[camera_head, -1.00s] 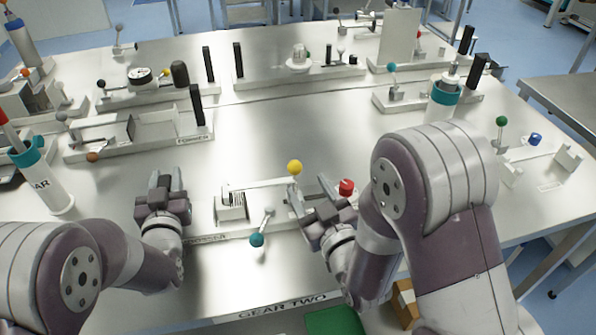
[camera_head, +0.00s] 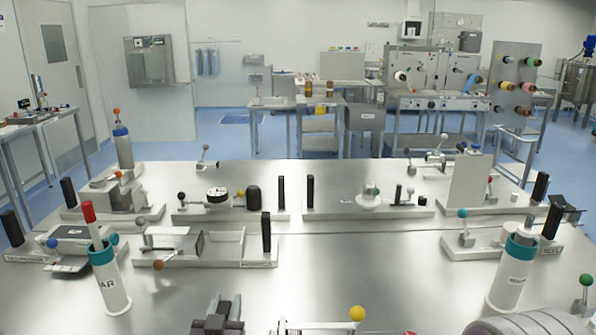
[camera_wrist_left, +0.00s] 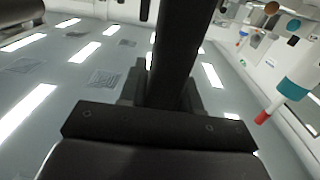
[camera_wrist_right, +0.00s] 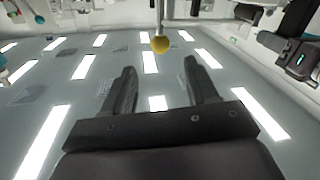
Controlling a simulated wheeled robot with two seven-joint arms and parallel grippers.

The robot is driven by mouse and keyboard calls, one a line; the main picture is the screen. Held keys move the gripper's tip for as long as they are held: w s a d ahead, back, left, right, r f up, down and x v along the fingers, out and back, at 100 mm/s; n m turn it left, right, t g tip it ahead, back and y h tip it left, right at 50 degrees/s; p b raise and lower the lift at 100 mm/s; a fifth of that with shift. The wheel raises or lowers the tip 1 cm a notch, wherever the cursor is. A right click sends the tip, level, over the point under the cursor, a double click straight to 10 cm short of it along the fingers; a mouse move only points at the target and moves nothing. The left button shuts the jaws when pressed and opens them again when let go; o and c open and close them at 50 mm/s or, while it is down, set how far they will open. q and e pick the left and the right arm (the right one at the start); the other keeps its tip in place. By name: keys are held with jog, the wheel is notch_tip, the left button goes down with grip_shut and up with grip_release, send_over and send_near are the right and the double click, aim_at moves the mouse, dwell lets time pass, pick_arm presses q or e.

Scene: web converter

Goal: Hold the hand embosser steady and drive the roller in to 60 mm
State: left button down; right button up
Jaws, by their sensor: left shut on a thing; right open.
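The hand embosser (camera_head: 320,326) shows only its upper edge at the bottom of the head view; the rest is cut off. Its yellow ball (camera_head: 357,314) stands up there and also shows in the right wrist view (camera_wrist_right: 160,44), beyond the fingertips. I cannot make out the roller. My left gripper (camera_head: 218,318) is left of the embosser. In the left wrist view it is shut on a black post (camera_wrist_left: 172,50), which hides much of the fingers.
A white holder with a red-tipped tool (camera_head: 110,285) stands at left, another teal-banded holder (camera_head: 512,275) at right. Several fixtures with black posts, such as one base (camera_head: 215,258), line the table's back. The steel table middle (camera_head: 350,265) is bare.

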pick_arm(q)
jog(key=shift+s+f, duration=0.15)
jog(key=shift+f, duration=0.3)
jog(key=c, duration=0.7)
grip_release()
jog(key=shift+r, duration=0.25)
jog(key=s, duration=1.2)
jog(key=shift+a, duration=0.3)
jog(key=shift+w, duration=0.1)
